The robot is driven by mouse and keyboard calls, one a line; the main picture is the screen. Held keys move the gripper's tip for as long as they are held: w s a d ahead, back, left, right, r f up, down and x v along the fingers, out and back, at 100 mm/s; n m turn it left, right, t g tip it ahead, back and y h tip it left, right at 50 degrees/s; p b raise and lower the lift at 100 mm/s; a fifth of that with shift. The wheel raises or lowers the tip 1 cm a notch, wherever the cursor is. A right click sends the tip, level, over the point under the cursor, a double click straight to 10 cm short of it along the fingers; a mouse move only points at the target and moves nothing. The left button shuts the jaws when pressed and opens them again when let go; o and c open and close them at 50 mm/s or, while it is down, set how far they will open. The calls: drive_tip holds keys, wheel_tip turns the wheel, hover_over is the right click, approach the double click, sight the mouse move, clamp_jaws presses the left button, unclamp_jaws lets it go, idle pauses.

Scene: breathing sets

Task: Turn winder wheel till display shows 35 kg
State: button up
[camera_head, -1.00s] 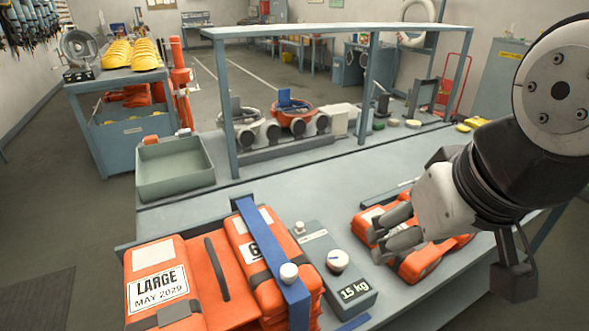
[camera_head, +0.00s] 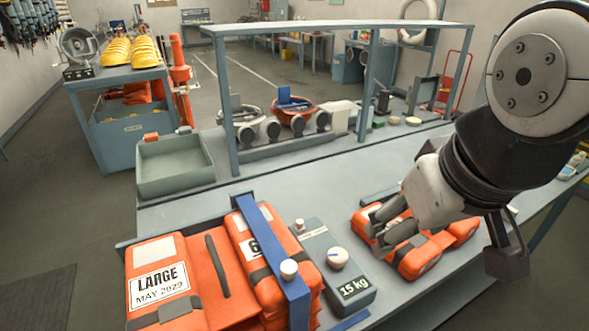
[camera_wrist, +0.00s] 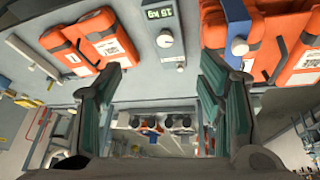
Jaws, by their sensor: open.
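A grey box with a small display (camera_head: 355,287) reading "15 kg" sits on the bench. Its round white wheel (camera_head: 337,257) with a dark mark on top stands just above the display. A smaller white knob (camera_head: 299,225) is at the box's far end. In the wrist view the wheel (camera_wrist: 165,39) and the display (camera_wrist: 158,12) lie between my fingers near the top. My gripper (camera_head: 382,228) is open and empty, to the right of the wheel, above an orange lifejacket (camera_head: 410,258). It touches neither the wheel nor the display.
An orange lifejacket (camera_head: 159,283) marked "LARGE MAY 2029" lies left of the box, under a blue bar (camera_head: 272,250) with a white knob (camera_head: 289,269). A grey tray (camera_head: 175,178) stands at the back left. A blue-grey frame (camera_head: 340,32) spans the bench's rear.

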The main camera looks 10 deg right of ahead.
drive_tip(key=w+n+g+h+p, duration=0.1)
drive_tip(key=w+n+g+h, duration=0.1)
drive_tip(key=w+n, duration=0.25)
drive_tip(key=n+g+y+p, duration=0.3)
drive_tip(key=n+p, duration=0.1)
drive_tip(key=n, duration=1.1)
hover_over(338, 255)
wheel_tip(338, 255, down, 15)
wheel_tip(338, 255, down, 13)
drive_tip(key=shift+f, duration=0.1)
drive_tip(key=c, duration=1.1)
